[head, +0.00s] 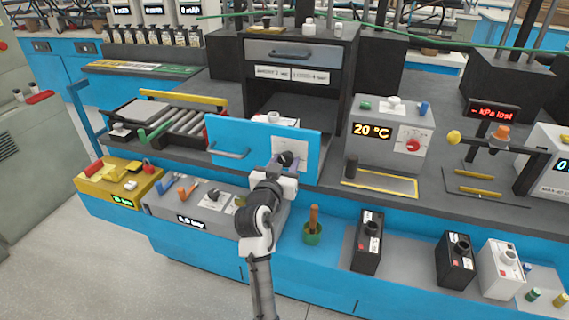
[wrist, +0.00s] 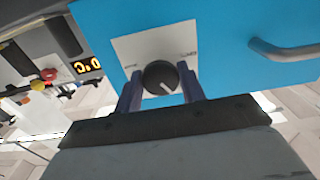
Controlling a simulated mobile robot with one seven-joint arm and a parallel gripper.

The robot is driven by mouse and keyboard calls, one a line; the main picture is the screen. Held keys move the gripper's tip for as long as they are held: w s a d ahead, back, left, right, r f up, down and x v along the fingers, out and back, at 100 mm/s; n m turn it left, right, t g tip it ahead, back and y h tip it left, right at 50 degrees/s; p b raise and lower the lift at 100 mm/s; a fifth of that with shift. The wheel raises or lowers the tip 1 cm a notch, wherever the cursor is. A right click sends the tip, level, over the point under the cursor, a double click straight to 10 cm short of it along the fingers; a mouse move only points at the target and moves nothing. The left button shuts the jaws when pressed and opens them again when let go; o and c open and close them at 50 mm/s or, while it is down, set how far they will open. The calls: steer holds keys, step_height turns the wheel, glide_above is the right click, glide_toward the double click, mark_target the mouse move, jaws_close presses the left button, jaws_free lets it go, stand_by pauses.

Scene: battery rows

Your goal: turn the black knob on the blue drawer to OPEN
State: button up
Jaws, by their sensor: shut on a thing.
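The blue drawer front (head: 235,135) stands out from the dark cabinet in the head view. The black knob (head: 287,157) is near its right end, partly hidden by my gripper (head: 287,168). In the wrist view the knob (wrist: 158,76) sits on a white plate (wrist: 130,48) on the blue front (wrist: 220,25). The two fingers of my gripper (wrist: 160,88) lie on either side of the knob, shut on it. A white pointer line on the knob points to the lower right there. The plate's small lettering is too blurred to read.
A bar handle (head: 230,152) is left of the knob in the head view; it is to the right in the wrist view (wrist: 285,52). A grey 20 °C box (head: 375,150) stands to the right. A roller tray (head: 180,120) is to the left.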

steer(key=shift+n, duration=0.3)
steer(key=n+p, duration=0.2)
steer(key=n, duration=0.2)
steer(key=shift+r+n, duration=0.1)
steer(key=shift+n, duration=0.3)
steer(key=n+p, duration=0.2)
steer(key=n, duration=0.1)
steer(key=shift+d, duration=0.1)
steer(key=shift+n+p, duration=0.8)
steer(key=shift+n, duration=0.8)
steer(key=o, duration=1)
steer(key=shift+c, duration=0.2)
